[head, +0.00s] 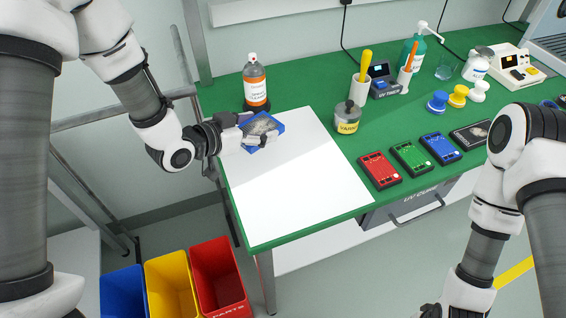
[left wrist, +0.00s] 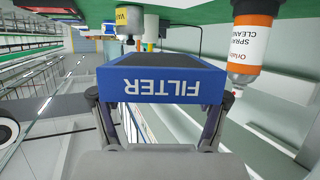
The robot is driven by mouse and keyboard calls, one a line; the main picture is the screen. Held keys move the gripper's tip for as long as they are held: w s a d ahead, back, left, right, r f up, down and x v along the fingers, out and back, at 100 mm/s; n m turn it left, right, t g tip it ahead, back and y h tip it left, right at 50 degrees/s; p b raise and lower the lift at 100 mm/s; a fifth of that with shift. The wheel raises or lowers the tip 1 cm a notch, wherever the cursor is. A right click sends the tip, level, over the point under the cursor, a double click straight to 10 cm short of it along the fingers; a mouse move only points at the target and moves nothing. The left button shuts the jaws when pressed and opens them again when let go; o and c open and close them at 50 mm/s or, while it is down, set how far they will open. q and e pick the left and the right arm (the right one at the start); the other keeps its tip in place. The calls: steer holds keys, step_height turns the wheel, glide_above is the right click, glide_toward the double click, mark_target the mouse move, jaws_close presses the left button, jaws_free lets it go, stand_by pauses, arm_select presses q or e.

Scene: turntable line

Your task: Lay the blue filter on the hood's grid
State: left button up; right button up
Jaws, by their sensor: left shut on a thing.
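The blue filter (head: 277,121) is a flat blue frame with a grey, mottled face, held over the far left of the white mat. My left gripper (head: 262,139) is shut on it. In the left wrist view, its blue edge (left wrist: 180,84) with the word FILTER lies between the two fingers (left wrist: 160,105). The hood (head: 545,25) shows only partly at the far right corner, with a grey slatted grid (head: 556,43) at its base. My right arm hangs at the right; its gripper is mostly cut off at the bottom edge, so its state is unclear.
The white mat (head: 300,185) is otherwise bare. A spray bottle (head: 255,85) stands behind the filter, and a yellow-labelled jar (head: 346,117) is right of it. Red (head: 380,170), green (head: 410,157) and blue (head: 441,147) boxes line the front. Coloured bins (head: 218,275) stand on the floor.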

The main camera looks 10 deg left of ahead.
mark_target(260, 160)
arm_select(q)
step_height(260, 160, down, 9)
steer(key=shift+r, duration=0.1)
steer(key=shift+s+f, duration=0.1)
steer(key=shift+f, duration=0.1)
steer(key=o, duration=1.2)
steer(key=shift+c, duration=0.2)
steer(key=shift+r, duration=0.15)
